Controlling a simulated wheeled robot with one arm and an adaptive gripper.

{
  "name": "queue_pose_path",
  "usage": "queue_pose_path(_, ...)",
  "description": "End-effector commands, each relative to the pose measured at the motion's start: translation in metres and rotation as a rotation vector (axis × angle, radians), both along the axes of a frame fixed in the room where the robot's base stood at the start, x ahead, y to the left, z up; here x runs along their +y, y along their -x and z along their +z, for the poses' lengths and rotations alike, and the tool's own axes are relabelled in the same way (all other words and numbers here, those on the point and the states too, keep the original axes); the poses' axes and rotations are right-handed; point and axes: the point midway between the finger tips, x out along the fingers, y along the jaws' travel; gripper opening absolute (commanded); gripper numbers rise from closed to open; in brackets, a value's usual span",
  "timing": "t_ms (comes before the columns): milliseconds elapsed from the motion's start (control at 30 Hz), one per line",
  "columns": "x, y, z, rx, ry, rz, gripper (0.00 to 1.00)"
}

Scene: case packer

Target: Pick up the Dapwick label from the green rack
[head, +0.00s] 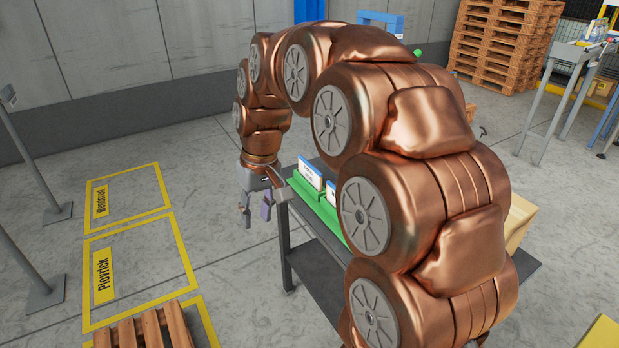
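The green rack (325,213) stands on a dark grey table (318,262), partly hidden behind my copper-coloured arm. White-and-blue labels stand upright in it: one (310,174) shows nearly whole and another (331,192) is mostly hidden by my arm. Their print is too small to read, so I cannot tell which is the Dapwick label. My gripper (256,209) hangs pointing down, just left of the rack and apart from the labels. Its two fingers are spread with nothing visible between them.
Yellow-outlined floor areas marked Mendrant (101,202) and Plovrick (104,275) lie at left, with a wooden pallet (150,329) below. A cardboard box (519,222) is right of my arm. Stacked pallets (501,42) and a conveyor (578,52) stand behind. The floor left of the table is clear.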

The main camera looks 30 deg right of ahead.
Motion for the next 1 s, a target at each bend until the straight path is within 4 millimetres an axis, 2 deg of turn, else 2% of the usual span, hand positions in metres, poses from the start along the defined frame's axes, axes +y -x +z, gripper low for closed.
queue_pose_path(100, -0.015, -0.035, 0.0, -0.028, -0.012, -0.006, 0.35)
queue_pose_path(500, -0.079, -0.133, -0.007, -0.123, -0.025, -0.033, 0.35)
queue_pose_path(800, -0.14, -0.192, -0.024, -0.19, -0.014, -0.062, 0.35)
queue_pose_path(1000, -0.186, -0.223, -0.04, -0.232, 0.006, -0.083, 0.35)
